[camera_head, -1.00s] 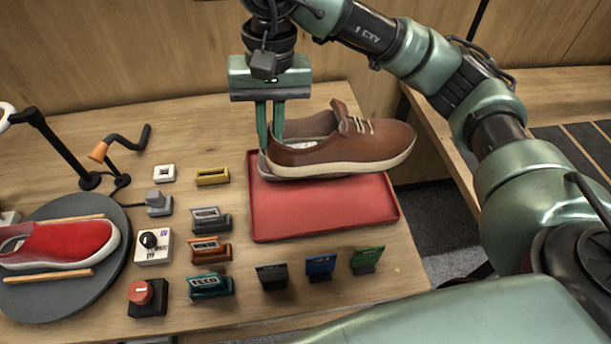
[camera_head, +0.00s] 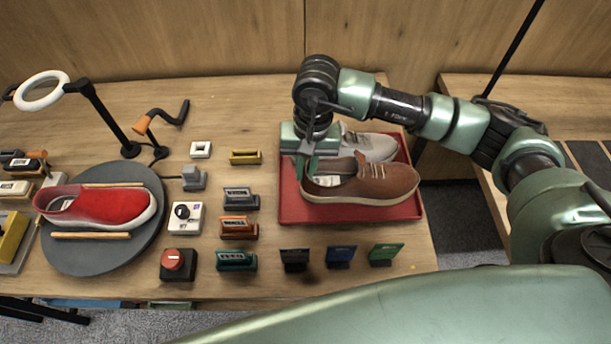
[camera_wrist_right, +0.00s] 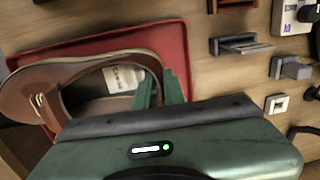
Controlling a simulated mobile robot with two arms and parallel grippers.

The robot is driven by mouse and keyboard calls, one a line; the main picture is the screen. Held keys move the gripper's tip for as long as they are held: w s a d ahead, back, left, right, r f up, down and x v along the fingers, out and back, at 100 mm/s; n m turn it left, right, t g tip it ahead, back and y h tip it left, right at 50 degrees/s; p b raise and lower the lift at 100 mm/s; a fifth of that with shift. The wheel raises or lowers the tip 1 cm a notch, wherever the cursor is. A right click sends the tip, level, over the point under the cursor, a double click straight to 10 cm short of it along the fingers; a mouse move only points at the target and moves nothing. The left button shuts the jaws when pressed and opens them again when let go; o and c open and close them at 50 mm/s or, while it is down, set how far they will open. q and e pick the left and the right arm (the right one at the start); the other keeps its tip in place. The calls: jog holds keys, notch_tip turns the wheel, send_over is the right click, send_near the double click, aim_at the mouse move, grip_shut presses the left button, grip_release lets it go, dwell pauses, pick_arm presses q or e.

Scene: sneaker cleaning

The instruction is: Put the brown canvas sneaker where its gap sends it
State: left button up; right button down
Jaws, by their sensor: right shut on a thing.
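The brown canvas sneaker (camera_head: 372,183) has a cream sole and cream laces, with its toe to the right. It is over the front part of the red tray (camera_head: 292,208); whether it touches the tray is hard to tell. My right gripper (camera_head: 306,165) is shut on its heel end. In the right wrist view, the green fingers (camera_wrist_right: 160,92) pinch the rim of the sneaker (camera_wrist_right: 45,75), and a pale label shows inside. A grey sneaker (camera_head: 370,146) stands behind it on the tray, partly hidden. My left gripper is not in view.
A red shoe (camera_head: 100,205) sits on a dark round turntable (camera_head: 75,255) at the left. Between turntable and tray are small coloured blocks, a dial box (camera_head: 186,217) and a red-knobbed box (camera_head: 177,264). Black, blue and green tags (camera_head: 387,254) stand before the tray.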

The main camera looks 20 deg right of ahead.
notch_tip(320, 180, down, 3)
jog(key=shift+f+p, duration=0.2)
jog(key=shift+p, duration=0.35)
jog(key=shift+f, duration=0.35)
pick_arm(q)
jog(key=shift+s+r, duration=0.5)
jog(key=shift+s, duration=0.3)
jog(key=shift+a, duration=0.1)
pick_arm(e)
jog(key=shift+f, duration=0.1)
jog(key=shift+f, duration=0.1)
jog(key=c, duration=1.5)
grip_release()
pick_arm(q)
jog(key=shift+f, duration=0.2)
